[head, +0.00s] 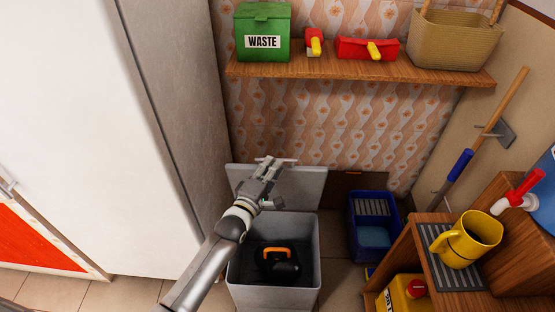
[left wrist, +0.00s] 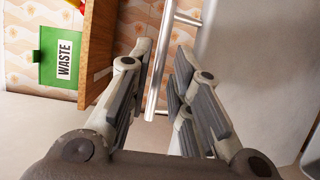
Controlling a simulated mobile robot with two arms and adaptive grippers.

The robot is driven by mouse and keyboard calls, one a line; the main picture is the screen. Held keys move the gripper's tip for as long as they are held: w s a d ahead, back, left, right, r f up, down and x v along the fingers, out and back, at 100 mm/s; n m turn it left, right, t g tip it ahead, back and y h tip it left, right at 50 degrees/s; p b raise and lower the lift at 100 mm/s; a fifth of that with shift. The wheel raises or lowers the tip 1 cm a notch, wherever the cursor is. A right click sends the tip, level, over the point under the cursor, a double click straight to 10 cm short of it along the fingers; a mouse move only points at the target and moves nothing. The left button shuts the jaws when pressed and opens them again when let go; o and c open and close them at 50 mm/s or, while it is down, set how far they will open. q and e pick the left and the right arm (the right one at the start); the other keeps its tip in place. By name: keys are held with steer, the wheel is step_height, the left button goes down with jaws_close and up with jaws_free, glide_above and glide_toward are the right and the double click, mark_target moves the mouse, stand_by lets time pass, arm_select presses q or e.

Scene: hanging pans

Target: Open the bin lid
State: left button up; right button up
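A grey bin (head: 313,275) stands on the floor, its mouth uncovered, with a black object with an orange handle inside. Its grey lid (head: 303,187) is raised at the bin's back edge, near the wall. A thin metal bar handle (head: 286,160) shows at the lid's upper edge; the bar also appears in the left wrist view (left wrist: 164,60). My left gripper (head: 268,166) is in front of the lid and hides part of it. In the left wrist view, its fingers (left wrist: 163,80) are apart, with the bar seen between them; contact cannot be told. My right gripper is not in view.
A wooden shelf (head: 330,70) above holds a green WASTE box (head: 262,30) and a basket (head: 455,40). A blue crate (head: 357,240) stands right of the bin. A wooden stand with a yellow jug (head: 470,240) is further right. A tall pale cabinet (head: 80,110) is at left.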

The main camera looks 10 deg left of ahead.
arm_select(q)
steer(key=shift+w+d, duration=0.2)
steer(key=shift+w, duration=0.75)
steer(key=shift+w+d, duration=0.15)
steer(key=shift+w, duration=0.8)
jaws_close()
steer(key=shift+f, duration=0.1)
